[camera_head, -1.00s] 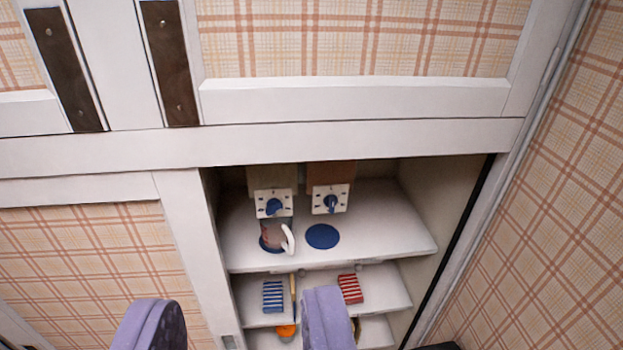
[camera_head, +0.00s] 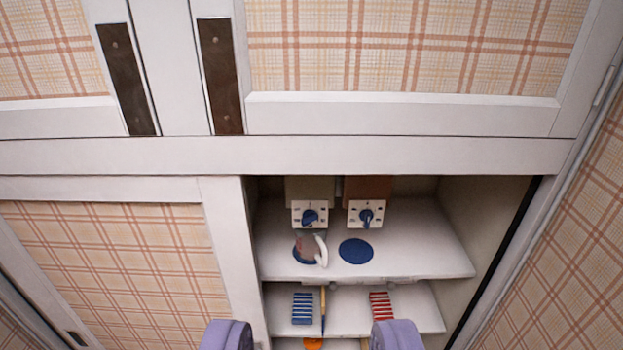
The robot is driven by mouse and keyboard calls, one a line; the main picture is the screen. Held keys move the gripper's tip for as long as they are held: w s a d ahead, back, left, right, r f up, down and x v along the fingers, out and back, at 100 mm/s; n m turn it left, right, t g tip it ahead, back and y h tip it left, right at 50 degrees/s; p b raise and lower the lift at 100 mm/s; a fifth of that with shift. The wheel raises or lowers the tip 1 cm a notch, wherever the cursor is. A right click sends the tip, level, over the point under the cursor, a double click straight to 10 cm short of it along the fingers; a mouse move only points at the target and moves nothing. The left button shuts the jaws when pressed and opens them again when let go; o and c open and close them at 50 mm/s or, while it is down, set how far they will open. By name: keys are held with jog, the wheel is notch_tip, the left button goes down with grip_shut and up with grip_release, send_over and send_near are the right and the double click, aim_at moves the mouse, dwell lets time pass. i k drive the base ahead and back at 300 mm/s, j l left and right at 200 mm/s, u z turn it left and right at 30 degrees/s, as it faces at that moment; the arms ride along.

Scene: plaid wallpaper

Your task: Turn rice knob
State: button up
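Two blue knobs sit side by side on white square plates inside an open cabinet bay. The left knob (camera_head: 310,216) is below a beige box (camera_head: 310,189), and the right knob (camera_head: 366,216) is below a brown box (camera_head: 368,187). No readable label shows which one is the rice knob. The left knob looks tilted and the right one upright. A mug (camera_head: 304,246) with a white handle stands under the left knob on a blue disc. My gripper (camera_head: 311,337) is open and empty at the bottom edge, its two purple fingers wide apart, short of the knobs and lower in the picture.
A bare blue disc (camera_head: 356,251) lies on the upper shelf (camera_head: 430,262) under the right knob. Blue-striped (camera_head: 302,308) and red-striped (camera_head: 381,306) items sit on the shelf below. A cabinet door (camera_head: 110,270) flanks the bay on the left, a plaid wall (camera_head: 560,260) on the right.

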aim_at(310, 217)
jog(key=i+j, duration=0.25)
jog(key=j, duration=0.15)
jog(key=i+j, duration=0.45)
jog(key=j, duration=0.3)
jog(key=z, duration=0.05)
